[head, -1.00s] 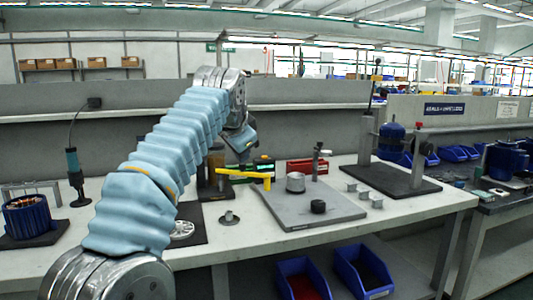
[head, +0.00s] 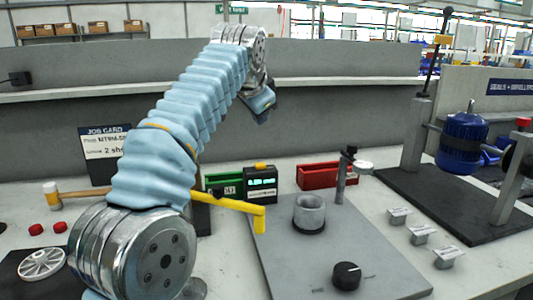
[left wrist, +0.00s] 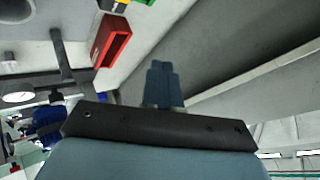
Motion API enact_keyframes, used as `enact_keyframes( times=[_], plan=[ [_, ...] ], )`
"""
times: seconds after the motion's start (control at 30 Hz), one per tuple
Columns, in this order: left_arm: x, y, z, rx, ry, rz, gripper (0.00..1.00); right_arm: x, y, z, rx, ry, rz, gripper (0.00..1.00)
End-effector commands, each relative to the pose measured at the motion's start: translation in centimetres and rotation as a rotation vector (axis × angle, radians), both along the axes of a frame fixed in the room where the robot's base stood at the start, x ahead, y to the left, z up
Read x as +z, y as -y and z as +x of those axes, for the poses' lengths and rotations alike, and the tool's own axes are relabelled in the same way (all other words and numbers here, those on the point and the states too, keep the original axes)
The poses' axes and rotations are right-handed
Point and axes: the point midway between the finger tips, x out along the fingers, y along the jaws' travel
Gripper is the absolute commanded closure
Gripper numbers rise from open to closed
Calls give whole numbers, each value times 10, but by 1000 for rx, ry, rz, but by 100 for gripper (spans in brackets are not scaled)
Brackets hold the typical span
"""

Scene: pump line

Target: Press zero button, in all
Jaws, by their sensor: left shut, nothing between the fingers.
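A small black box with a lit display (head: 261,184) stands on the bench. A yellow part (head: 262,167) sits on its top; no zero marking is legible. My left arm reaches up from the left, and its gripper (head: 262,106) hangs above and behind the box, apart from it. In the left wrist view the left fingers (left wrist: 162,85) are together and empty. Bits of yellow, black and green show at that view's top edge. My right gripper is not in view.
A yellow bent bar (head: 231,203) lies in front of the box. A green bin (head: 222,181) and a red bin (head: 328,175) flank it. A grey plate (head: 290,260) carries a metal cup (head: 309,212), a black knob (head: 346,276) and a post (head: 341,178). A grey wall stands behind.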

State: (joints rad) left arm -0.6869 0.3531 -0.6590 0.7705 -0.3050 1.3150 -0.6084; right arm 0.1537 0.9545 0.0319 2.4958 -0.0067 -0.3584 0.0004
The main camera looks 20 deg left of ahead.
Motion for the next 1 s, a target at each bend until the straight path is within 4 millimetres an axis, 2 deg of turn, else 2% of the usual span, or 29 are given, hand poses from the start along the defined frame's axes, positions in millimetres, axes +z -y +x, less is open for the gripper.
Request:
enact_keyframes(
  times=[0.4, 0.57, 0.97, 1.0],
  plan=[
    [0, 0, 0, 0, 0, 0, 100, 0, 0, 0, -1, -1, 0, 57],
    [-6, 0, 0, 1, -1, -1, 100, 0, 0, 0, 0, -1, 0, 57],
    [-61, 1, -1, -2, -2, -1, 100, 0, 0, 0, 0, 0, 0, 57],
    [-70, 0, 0, -1, 0, 1, 100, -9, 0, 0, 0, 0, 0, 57]
  ],
)
